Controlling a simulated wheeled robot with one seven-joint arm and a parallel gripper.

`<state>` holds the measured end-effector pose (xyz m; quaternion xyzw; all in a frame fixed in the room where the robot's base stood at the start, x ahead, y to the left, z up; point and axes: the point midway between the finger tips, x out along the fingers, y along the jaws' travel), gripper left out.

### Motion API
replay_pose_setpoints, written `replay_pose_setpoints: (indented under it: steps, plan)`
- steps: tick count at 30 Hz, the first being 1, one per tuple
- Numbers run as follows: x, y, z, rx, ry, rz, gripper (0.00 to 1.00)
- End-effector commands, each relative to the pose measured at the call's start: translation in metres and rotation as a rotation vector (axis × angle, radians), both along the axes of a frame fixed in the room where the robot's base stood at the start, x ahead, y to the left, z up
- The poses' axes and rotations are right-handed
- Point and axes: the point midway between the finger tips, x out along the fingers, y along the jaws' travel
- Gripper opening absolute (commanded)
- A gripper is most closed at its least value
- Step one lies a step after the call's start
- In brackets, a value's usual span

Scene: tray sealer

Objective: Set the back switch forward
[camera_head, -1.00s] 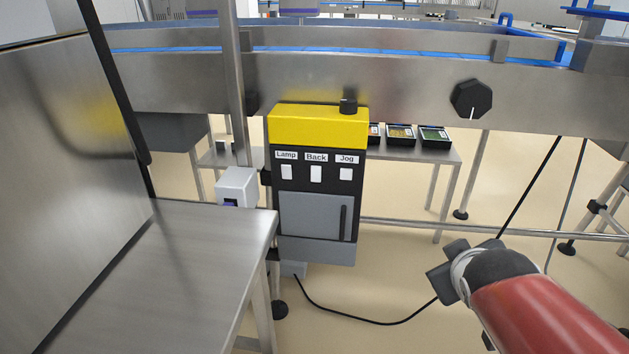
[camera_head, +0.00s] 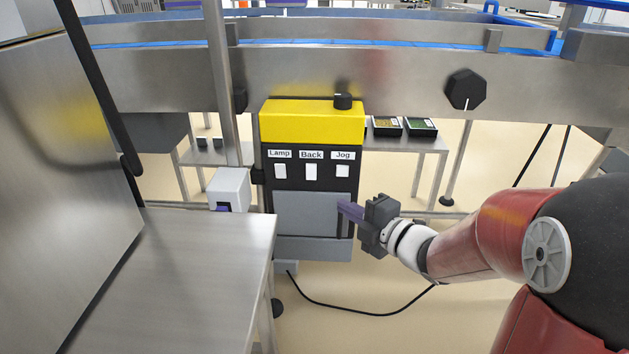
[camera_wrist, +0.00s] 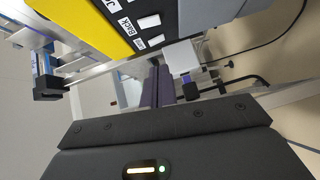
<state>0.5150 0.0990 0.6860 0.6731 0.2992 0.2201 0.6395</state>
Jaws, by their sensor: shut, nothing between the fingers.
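The back switch (camera_head: 310,172) is the middle of three white rocker switches on the dark face of a control box (camera_head: 312,124) with a yellow top. Its label reads Back, and it also shows in the wrist view (camera_wrist: 149,22). How the switch is tilted is too small to tell. My gripper (camera_head: 346,210) is shut and empty. Its purple fingers are below and to the right of the back switch, by the grey lower door and its dark handle. In the wrist view the fingers (camera_wrist: 157,85) are apart from the switch.
The Lamp switch (camera_head: 280,171) is left of the back switch and the Jog switch (camera_head: 342,171) is right. A black knob (camera_head: 343,101) stands on the box top. A steel table (camera_head: 180,270) is at the left, with a small grey box (camera_head: 229,188) behind it.

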Motion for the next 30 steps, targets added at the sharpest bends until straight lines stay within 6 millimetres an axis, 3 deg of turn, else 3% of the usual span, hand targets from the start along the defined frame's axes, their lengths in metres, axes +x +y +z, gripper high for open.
replay_pose_setpoints:
  steps: [9, 14, 27, 30]
  plan:
    - [0.001, 0.001, 0.0, 0.0, 0.0, 0.0, 0.0]
    - [0.011, 0.01, -0.001, 0.0, 0.001, 0.001, 0.0]
    - [0.075, 0.072, -0.008, 0.002, 0.002, 0.001, 0.0]
    - [0.092, 0.068, -0.01, 0.001, 0.003, -0.003, 0.0]
